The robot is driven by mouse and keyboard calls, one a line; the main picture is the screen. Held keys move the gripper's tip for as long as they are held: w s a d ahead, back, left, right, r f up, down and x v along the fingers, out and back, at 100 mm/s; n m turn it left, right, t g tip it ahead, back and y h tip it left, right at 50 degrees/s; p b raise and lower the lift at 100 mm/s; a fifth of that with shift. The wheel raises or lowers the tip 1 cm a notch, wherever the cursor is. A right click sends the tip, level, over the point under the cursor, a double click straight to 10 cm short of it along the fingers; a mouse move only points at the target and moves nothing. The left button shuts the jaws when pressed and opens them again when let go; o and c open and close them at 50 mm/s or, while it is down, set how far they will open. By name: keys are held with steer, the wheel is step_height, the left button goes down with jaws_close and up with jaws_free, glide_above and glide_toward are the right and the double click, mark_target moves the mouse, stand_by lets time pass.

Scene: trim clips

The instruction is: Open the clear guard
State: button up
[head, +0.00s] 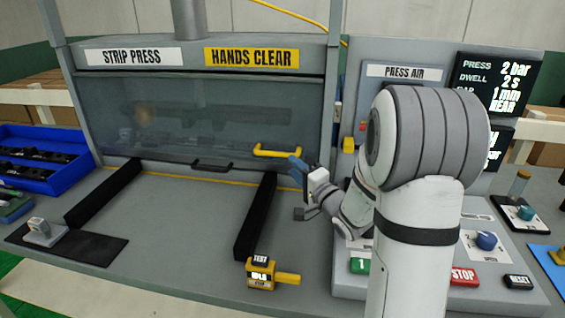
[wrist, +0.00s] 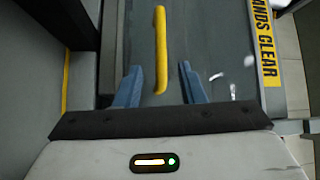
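The clear guard (head: 200,115) is a smoky see-through panel on the front of the strip press, and it is down over the opening. A yellow bar handle (head: 277,152) is fixed near its lower right. My gripper (head: 300,168), with blue fingers, is just right of the handle in the head view. In the wrist view the handle (wrist: 160,50) runs upright, and its lower end shows between the two spread fingertips of my gripper (wrist: 160,82). The fingers are open and hold nothing. I cannot tell how far they are from the handle in depth.
Two black rails (head: 256,215) run forward from the press. A yellow test gauge (head: 261,274) stands near the front. A control panel with buttons and knobs (head: 487,241) is at the right. The bench between the rails is clear.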

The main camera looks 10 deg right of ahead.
mark_target(281, 156)
steer(key=p+x, duration=0.1)
steer(key=x, duration=0.6)
steer(key=shift+w+a+r, duration=0.1)
steer(key=shift+w+a, duration=0.2)
steer(key=shift+c, duration=0.3)
jaws_close()
